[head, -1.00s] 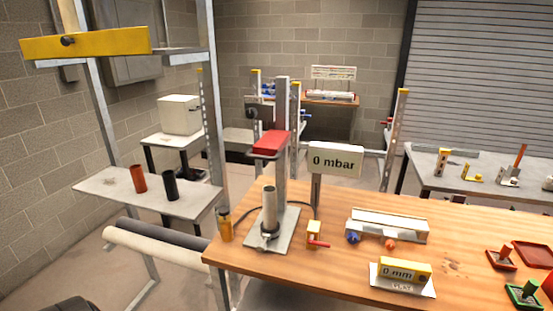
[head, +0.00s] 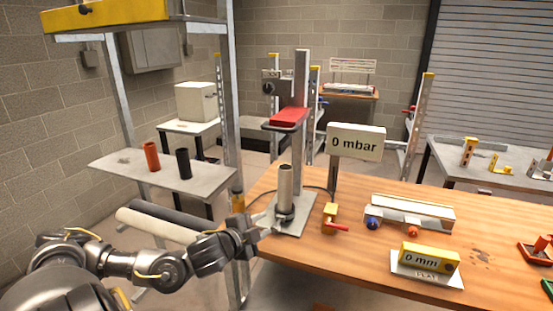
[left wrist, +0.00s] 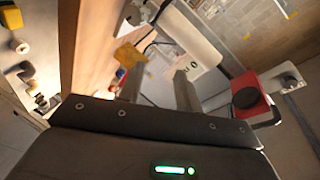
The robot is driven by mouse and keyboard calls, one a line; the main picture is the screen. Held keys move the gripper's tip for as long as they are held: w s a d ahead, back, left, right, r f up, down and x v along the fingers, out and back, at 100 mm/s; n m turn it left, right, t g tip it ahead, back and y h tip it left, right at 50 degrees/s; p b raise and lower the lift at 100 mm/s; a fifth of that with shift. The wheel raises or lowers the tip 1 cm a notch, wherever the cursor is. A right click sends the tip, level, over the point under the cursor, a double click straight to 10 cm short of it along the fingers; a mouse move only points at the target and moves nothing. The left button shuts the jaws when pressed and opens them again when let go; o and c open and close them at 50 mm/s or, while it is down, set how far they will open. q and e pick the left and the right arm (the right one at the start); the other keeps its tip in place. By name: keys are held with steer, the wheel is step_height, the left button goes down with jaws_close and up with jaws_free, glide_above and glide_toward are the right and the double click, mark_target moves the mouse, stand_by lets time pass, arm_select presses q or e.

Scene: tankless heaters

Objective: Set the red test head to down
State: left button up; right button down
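The red test head (head: 289,117) sits raised on the grey upright column (head: 301,140) of a test stand, above a short grey tube (head: 285,184) standing on the base plate. A clear gap separates head and tube. In the left wrist view the red head (left wrist: 262,88) shows at the right with a black round pad. My left gripper (head: 272,222) is low beside the stand's base, left of the tube and below the head. Its two fingers (left wrist: 158,88) are apart with nothing held between them. My right gripper is not in view.
A sign reading 0 mbar (head: 356,142) stands right of the column. A yellow valve with a red handle (head: 331,214), a grey rail block (head: 412,210) and a 0 mm gauge (head: 430,258) sit on the wooden bench (head: 350,262). A shelf with tubes (head: 125,163) is at left.

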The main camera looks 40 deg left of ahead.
mark_target(276, 129)
arm_select(q)
steer(key=a+r+m+t+h, duration=0.1)
steer(key=a+r+m+t, duration=0.2)
steer(key=r, duration=0.8)
steer(key=a+r+m+t+h, duration=0.15)
steer(key=r+m, duration=0.35)
steer(key=r, duration=0.6)
steer(key=shift+t, duration=0.25)
steer(key=w+p, duration=0.2)
steer(key=w, duration=0.1)
steer(key=w+r+p, duration=0.1)
steer(key=w, duration=0.2)
steer(key=w+d+r+p, duration=0.1)
steer(key=w+p, duration=0.1)
steer(key=w, duration=0.1)
steer(key=shift+w+r+p, duration=0.15)
steer(key=shift+w+p, duration=0.15)
steer(key=shift+p, duration=0.05)
steer(key=shift+w, duration=0.6)
jaws_close()
